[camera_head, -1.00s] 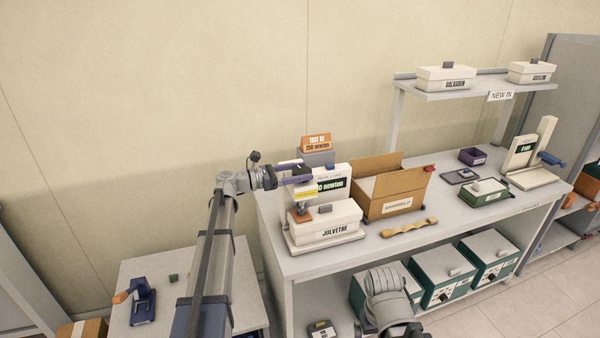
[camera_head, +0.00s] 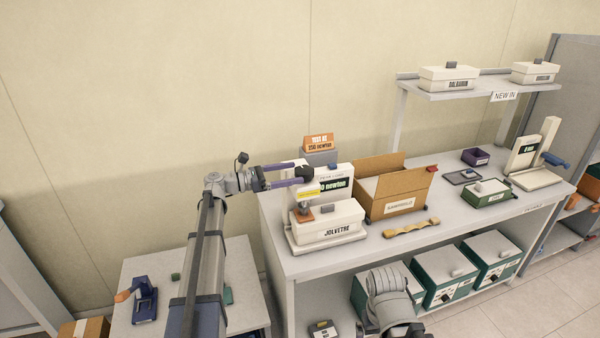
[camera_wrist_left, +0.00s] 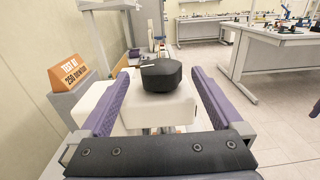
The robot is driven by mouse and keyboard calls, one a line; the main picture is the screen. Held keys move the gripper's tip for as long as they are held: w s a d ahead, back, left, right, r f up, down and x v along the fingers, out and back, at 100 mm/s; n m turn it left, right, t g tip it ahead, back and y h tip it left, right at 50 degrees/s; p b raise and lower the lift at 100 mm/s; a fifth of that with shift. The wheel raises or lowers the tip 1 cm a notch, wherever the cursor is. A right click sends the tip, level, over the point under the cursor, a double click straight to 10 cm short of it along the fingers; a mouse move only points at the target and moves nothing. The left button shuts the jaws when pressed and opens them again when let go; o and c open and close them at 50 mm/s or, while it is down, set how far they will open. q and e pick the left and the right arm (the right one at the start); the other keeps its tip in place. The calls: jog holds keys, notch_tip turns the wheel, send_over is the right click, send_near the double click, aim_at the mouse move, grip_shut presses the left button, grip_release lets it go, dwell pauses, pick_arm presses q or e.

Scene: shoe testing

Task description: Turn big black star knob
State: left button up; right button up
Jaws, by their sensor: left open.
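The big black knob (camera_head: 305,173) sits on top of the white test device (camera_head: 338,178), which has a "newton" display. In the left wrist view the knob (camera_wrist_left: 162,77) stands between the two purple fingers near their tips. My left gripper (camera_head: 297,175) is open at the knob, with a finger on either side; it also shows in the left wrist view (camera_wrist_left: 162,70). Gaps show between knob and fingers there. A white box marked "JOLVETRE" (camera_head: 338,231) is at the device's foot. My right gripper is not in view.
An orange "250 newton" sign (camera_head: 319,142) stands on a grey block close behind the device. An open cardboard box (camera_head: 398,204) stands to its right, with a wavy tan piece (camera_head: 410,229) in front. The wall is behind; space above the device is clear.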

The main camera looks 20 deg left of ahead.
pick_arm(q)
jog(key=v, duration=0.3)
jog(key=shift+s+a, duration=0.25)
jog(key=shift+a, duration=0.05)
dwell(1.9)
